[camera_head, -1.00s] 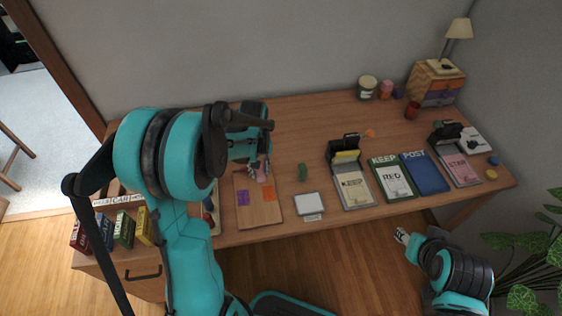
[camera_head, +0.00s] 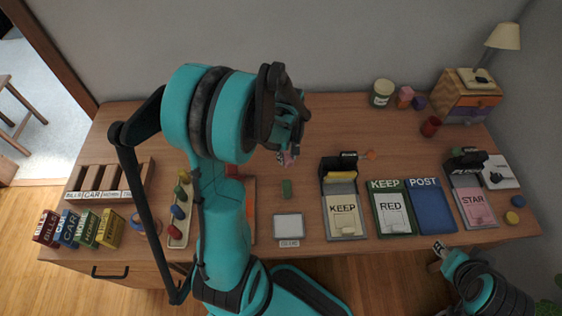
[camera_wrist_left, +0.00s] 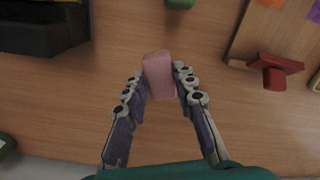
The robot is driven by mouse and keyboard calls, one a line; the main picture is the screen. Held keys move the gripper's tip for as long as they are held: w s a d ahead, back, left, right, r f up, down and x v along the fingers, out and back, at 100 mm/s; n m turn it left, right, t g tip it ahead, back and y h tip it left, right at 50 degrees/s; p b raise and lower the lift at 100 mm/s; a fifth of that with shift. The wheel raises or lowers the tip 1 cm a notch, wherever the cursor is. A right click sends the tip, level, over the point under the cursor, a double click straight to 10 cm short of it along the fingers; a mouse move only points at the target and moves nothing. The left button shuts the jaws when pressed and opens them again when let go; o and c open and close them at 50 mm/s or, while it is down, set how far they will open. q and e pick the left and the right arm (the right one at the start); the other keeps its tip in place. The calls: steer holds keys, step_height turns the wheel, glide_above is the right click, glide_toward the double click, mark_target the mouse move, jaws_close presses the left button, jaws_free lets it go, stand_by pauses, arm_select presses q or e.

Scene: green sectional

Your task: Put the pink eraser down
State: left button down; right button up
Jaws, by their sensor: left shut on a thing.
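The pink eraser (camera_wrist_left: 159,76) is a small pink block between the fingertips of my left gripper (camera_wrist_left: 160,85) in the left wrist view. The fingers are shut on it from both sides, with bare wood around it. I cannot tell whether it touches the desk. In the head view the left gripper (camera_head: 287,150) is over the middle of the desk, behind the green block (camera_head: 287,188), and a bit of the pink eraser (camera_head: 287,158) shows below it. My right gripper (camera_head: 440,248) is at the desk's front right edge; its fingers are too small to read.
A board (camera_head: 250,212) lies partly behind my left arm. A white square pad (camera_head: 288,226), a KEEP tray (camera_head: 345,214), a green KEEP board (camera_head: 396,218) and a blue POST board (camera_head: 432,208) line the front. A red object (camera_wrist_left: 270,70) is near the gripper. Bare desk lies behind.

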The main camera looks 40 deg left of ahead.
mark_target(279, 166)
arm_select(q)
steer(key=a+f, duration=0.1)
steer(key=a+f+b, duration=0.1)
steer(key=a, duration=0.1)
steer(key=shift+w+a, duration=0.15)
steer(key=shift+a, duration=0.1)
step_height(279, 166, down, 4)
steer(key=shift+a+f+b, duration=0.1)
steer(key=shift+f+b, duration=0.05)
steer(key=shift+b, duration=0.9)
steer(key=c, duration=1.6)
jaws_free()
steer(key=shift+f, duration=0.1)
steer(key=shift+c, duration=0.2)
steer(key=o, duration=0.4)
